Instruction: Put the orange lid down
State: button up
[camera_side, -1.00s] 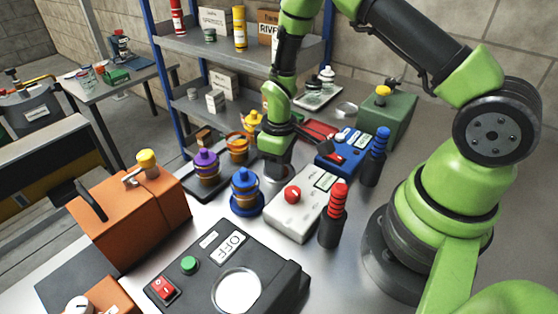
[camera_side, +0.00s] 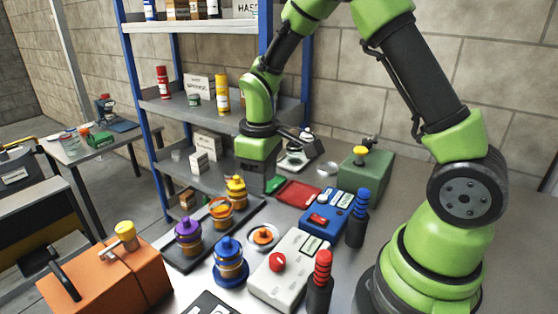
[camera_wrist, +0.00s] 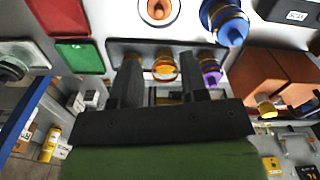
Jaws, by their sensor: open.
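An orange-ringed canister (camera_side: 221,213) stands on the dark tray between the purple-topped canister (camera_side: 188,236) and yellow-topped canister (camera_side: 236,191).
The white box (camera_side: 290,272) with a red knob stands right of the lid. An orange can (camera_side: 105,275) is at front left; shelves (camera_side: 210,103) stand behind.

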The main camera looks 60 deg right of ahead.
jog(key=s+a+r+m+t, duration=0.25)
jog(key=s+r, duration=0.25)
jog(key=r, duration=0.6)
jog(key=s+a+r+m+t+y, duration=0.1)
jog(key=s+r+m+t, duration=0.1)
jog(key=s, duration=0.3)
jog(key=s+a+r+m+t+y, duration=0.1)
jog(key=s+r+m+t, duration=0.1)
jog(key=s+r, duration=0.2)
jog(key=shift+s+a, duration=0.35)
jog(key=shift+s, duration=0.7)
